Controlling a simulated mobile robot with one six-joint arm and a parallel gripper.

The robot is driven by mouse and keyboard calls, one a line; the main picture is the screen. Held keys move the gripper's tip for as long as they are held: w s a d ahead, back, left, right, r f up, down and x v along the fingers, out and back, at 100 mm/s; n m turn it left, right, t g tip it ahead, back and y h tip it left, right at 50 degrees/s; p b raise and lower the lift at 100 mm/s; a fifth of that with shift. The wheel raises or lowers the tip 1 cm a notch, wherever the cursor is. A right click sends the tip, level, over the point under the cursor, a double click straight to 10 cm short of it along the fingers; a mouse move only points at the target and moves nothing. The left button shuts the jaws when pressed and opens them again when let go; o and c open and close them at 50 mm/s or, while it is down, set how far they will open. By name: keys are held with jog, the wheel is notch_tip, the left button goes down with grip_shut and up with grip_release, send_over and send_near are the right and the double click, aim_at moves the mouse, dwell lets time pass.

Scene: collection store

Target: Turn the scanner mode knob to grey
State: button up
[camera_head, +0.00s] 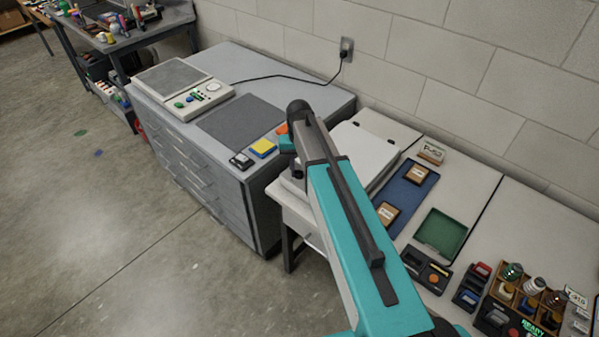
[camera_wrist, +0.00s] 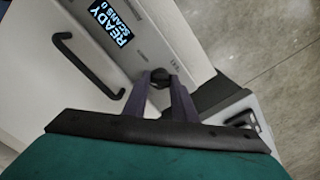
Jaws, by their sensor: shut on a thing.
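The scanner is a white box with a lid, partly behind my arm in the head view (camera_head: 365,150). The mode knob (camera_wrist: 160,75) is a small dark round knob low on that front. My gripper (camera_wrist: 160,84) is shut on the knob, one finger on each side. The fingers cover part of the knob, and I cannot read its pointer or any colour marks around it. In the head view my arm hides the knob.
A grey drawer cabinet (camera_head: 225,185) stands left of the scanner, with a flatbed device (camera_head: 185,88), a dark mat (camera_head: 240,120) and a yellow-topped box (camera_head: 262,148). Right of the scanner are a blue tray (camera_head: 408,190), a green tray (camera_head: 440,232) and a wooden rack (camera_head: 525,300). Floor in front is open.

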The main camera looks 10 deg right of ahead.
jog(key=m+b, duration=0.1)
jog(key=m, duration=0.3)
jog(key=shift+w, duration=0.1)
jog(key=m+b, duration=0.1)
jog(key=m, duration=0.3)
jog(key=shift+m, duration=0.3)
jog(key=shift+r, duration=0.1)
jog(key=o, duration=0.8)
jog(key=shift+c, duration=0.2)
jog(key=shift+b, duration=0.3)
notch_tip(320, 180, up, 14)
jog(key=b, duration=0.3)
dwell(0.6)
